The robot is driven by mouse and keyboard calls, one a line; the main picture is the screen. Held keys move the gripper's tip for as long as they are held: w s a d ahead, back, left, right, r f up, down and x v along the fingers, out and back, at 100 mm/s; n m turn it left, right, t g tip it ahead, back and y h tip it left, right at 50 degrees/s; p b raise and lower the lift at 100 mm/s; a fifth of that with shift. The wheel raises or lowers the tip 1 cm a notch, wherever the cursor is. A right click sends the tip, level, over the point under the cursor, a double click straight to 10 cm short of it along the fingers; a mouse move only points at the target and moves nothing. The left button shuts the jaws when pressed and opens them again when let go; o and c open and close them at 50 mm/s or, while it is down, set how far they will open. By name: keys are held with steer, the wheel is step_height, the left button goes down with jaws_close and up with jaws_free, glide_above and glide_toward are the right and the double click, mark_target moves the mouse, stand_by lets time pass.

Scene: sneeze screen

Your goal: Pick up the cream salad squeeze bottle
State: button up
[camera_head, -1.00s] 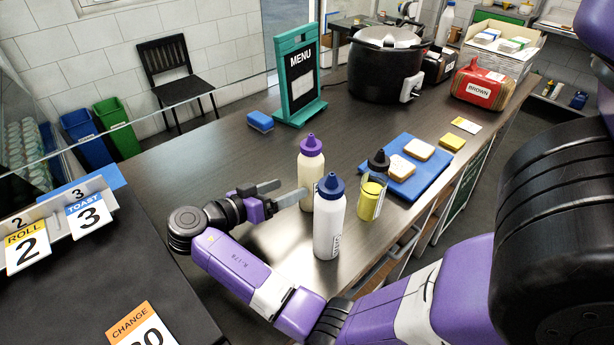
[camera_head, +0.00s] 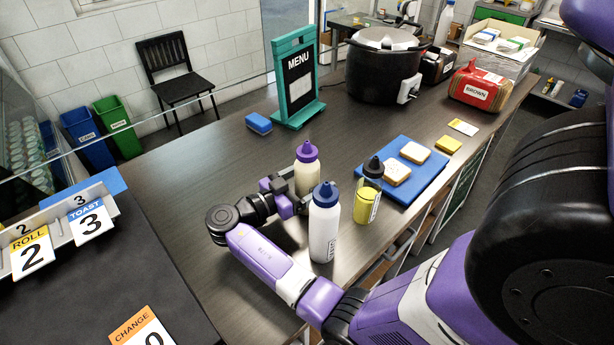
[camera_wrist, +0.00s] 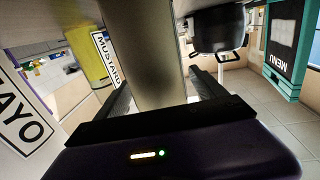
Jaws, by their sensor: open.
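The cream squeeze bottle with a purple cap (camera_head: 307,172) stands upright on the dark counter. In the wrist view its pale body (camera_wrist: 153,60) stands between the two fingers of my gripper (camera_wrist: 162,92). My gripper (camera_head: 300,188) is open around the lower body, with one finger on each side; I cannot tell whether either finger touches it. The white bottle with a blue cap (camera_head: 324,228) stands in front and hides part of the gripper and the cream bottle. Its MAYO label (camera_wrist: 22,115) shows at left in the wrist view.
A yellow mustard bottle with a black cap (camera_head: 367,195) stands close on the right, also visible in the wrist view (camera_wrist: 88,58). A blue board (camera_head: 432,183) with bread-like pieces, a menu stand (camera_head: 297,82) and a black pot (camera_head: 383,75) lie beyond.

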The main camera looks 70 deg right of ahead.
steer(key=shift+s+d, duration=0.35)
steer(key=shift+d, duration=0.05)
steer(key=c, duration=1.7)
steer(key=shift+c, duration=0.2)
steer(key=shift+r, duration=0.1)
step_height(320, 180, up, 20)
steer(key=b, duration=0.3)
